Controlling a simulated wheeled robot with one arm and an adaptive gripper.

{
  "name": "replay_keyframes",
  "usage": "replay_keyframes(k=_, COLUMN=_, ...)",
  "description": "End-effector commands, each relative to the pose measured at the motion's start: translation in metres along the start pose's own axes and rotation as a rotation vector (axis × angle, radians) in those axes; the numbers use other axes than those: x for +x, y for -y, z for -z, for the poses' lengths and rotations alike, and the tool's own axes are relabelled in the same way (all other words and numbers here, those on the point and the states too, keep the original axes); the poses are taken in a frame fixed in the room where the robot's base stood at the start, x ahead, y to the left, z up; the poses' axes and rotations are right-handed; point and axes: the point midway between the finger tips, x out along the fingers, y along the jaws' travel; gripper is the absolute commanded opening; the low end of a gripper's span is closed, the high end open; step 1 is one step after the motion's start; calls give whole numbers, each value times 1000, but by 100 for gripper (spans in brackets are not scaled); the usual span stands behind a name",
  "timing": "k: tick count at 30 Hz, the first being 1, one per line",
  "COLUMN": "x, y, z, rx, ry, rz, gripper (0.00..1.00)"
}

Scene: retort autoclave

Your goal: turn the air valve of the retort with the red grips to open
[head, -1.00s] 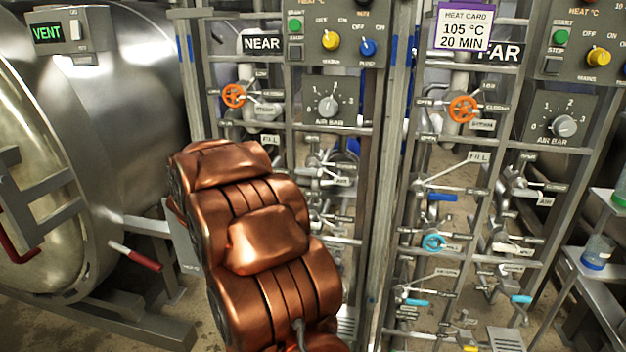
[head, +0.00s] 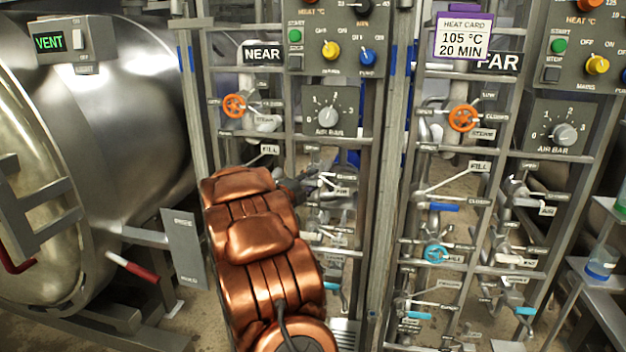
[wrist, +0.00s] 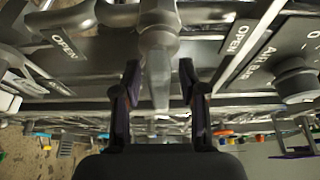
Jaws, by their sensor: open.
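The retort with the red grips (head: 140,270) is the big steel vessel at left in the head view; a second red grip shows at its lower left edge. In the wrist view, my gripper (wrist: 160,78) is open, with one dark finger on each side of a grey valve lever (wrist: 157,85). The lever lies between the fingers, with a gap visible on both sides. OPEN labels (wrist: 63,41) flank the valve body. In the head view, my copper arm reaches to the NEAR panel's valves (head: 325,182) and hides most of my gripper and the valve there.
The NEAR sign (head: 262,54) and an orange handwheel (head: 234,105) sit above my arm. An AIR BAR knob (head: 327,117) is close by and also shows in the wrist view (wrist: 296,80). The FAR panel (head: 497,62) with similar valves stands at right. Rails and pipes crowd the space.

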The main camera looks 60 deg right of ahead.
Motion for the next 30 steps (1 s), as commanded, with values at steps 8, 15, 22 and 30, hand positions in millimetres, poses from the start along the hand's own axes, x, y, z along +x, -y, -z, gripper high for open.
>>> replay_keyframes(k=8, x=14, y=0, z=0, rx=-1, ry=2, rz=0, gripper=42)
replay_keyframes(k=15, x=14, y=0, z=0, rx=-1, ry=2, rz=-1, gripper=42)
replay_keyframes(k=22, x=14, y=0, z=0, rx=-1, ry=2, rz=-1, gripper=20)
replay_keyframes(k=30, x=14, y=-1, z=-1, rx=-1, ry=3, rz=-2, gripper=0)
